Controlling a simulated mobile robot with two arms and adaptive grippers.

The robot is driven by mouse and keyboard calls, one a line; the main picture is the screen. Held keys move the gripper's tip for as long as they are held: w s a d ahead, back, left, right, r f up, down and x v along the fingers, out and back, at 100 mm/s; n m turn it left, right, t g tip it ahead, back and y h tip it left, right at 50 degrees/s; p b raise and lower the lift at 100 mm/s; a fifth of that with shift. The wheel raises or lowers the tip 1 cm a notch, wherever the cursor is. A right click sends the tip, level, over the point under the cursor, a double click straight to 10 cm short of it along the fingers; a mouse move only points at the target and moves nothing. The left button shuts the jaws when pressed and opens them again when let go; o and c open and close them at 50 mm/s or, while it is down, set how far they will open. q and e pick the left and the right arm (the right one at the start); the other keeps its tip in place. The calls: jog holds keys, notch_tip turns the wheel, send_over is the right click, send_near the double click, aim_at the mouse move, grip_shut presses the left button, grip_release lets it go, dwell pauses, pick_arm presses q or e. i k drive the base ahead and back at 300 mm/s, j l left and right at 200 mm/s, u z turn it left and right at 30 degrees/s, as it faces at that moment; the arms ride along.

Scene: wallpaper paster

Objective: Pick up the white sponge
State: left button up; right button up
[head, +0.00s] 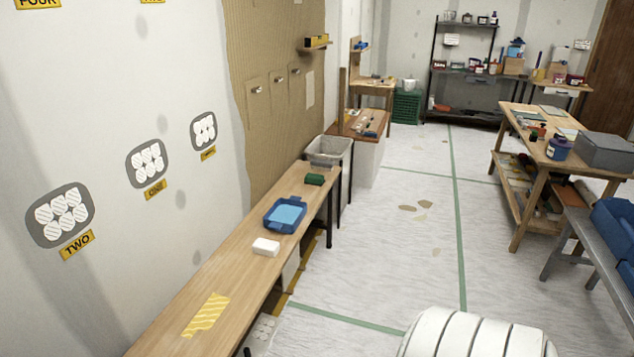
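The white sponge (266,247) is a small white block lying on the long wooden bench (240,272) along the left wall. It sits in front of a blue tray (270,227) with light blue contents, apart from a yellow striped patch (206,315) nearer on the bench. Neither of my grippers shows in the head view.
A green block (315,180) lies farther along the bench, and a grey bin (328,151) stands past its far end. A wooden table (533,147) and a grey bench (590,232) stand at the right. The floor (400,240) between is mostly clear.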

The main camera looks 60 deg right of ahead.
aim_at(262, 247)
jog(key=z, duration=1.4)
